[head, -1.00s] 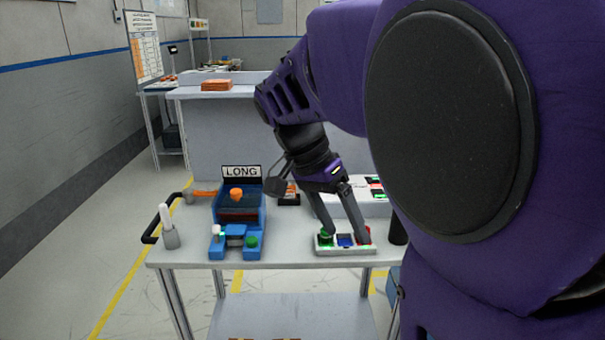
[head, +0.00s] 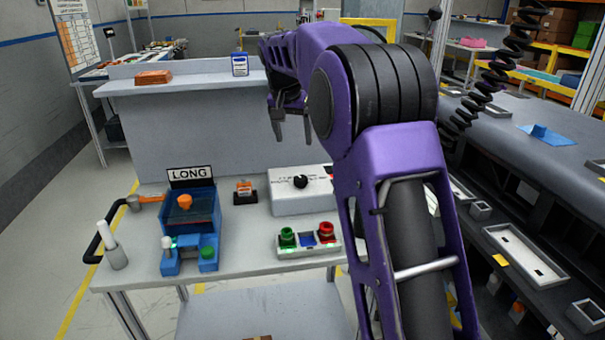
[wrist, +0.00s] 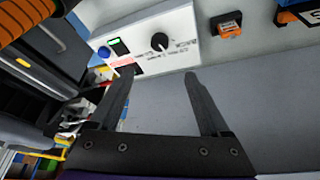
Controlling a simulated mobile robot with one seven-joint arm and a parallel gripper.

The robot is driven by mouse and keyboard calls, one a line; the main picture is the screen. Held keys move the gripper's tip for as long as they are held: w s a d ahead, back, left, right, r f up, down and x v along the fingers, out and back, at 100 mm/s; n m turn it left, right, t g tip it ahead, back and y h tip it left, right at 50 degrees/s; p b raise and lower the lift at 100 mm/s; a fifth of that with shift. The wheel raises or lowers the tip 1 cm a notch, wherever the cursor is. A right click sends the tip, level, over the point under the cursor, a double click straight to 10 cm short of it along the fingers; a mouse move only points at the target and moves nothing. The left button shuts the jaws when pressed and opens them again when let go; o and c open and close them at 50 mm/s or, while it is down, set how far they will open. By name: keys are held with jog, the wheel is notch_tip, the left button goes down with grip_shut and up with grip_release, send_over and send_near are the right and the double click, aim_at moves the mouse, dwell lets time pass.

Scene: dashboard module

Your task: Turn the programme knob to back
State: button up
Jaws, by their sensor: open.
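The programme knob (head: 300,181) is a black round knob on top of a white panel box (head: 297,204) at the back right of the table in the head view. In the wrist view the knob (wrist: 160,41) shows near the top middle, with a pale pointer line and printed labels around it that are too small to read. My gripper (head: 294,139) hangs above and behind the box in the head view. In the wrist view its two fingers (wrist: 158,75) are apart with nothing between them, and the knob lies beyond the fingertips.
A button box (head: 308,241) with green, blue and red buttons stands in front of the panel. A blue fixture (head: 191,223) with a LONG sign (head: 191,175) stands left. A small orange item (head: 245,190) sits left of the panel. Bare tabletop lies between them.

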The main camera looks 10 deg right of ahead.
aim_at(301, 178)
jog(key=b+x, duration=0.1)
jog(key=x, duration=1.5)
jog(key=shift+s+d+f, duration=0.1)
jog(key=shift+f, duration=0.15)
grip_shut()
